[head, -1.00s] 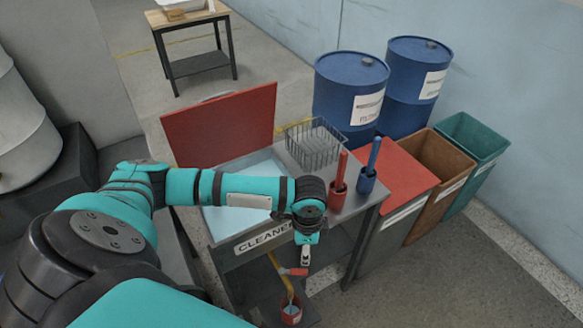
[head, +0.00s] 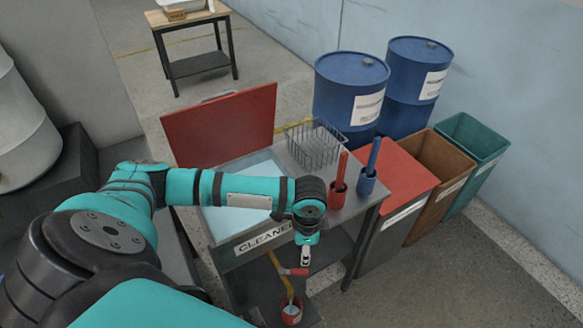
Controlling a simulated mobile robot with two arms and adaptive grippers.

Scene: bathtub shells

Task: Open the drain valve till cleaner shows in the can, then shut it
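The cleaner tank (head: 222,232) stands open, with pale blue liquid inside and a CLEANER label (head: 263,239) on its front. A yellow drain pipe (head: 274,263) runs down below the label, with a red valve handle (head: 295,272) beside it. A small red can (head: 291,316) stands under the pipe. A pale streak (head: 289,289) runs from the pipe toward the can, and a pale patch shows inside the can. My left gripper (head: 305,258) points down just above the handle's right end. Its finger gap is too small to make out, and contact is unclear. My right gripper is out of view.
A wire basket (head: 315,145), a red brush holder (head: 338,194) and a blue one (head: 366,182) stand on the bench right of the tank. Red, brown and green bins (head: 473,137) and blue drums (head: 350,90) stand further right. Floor at the lower right is clear.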

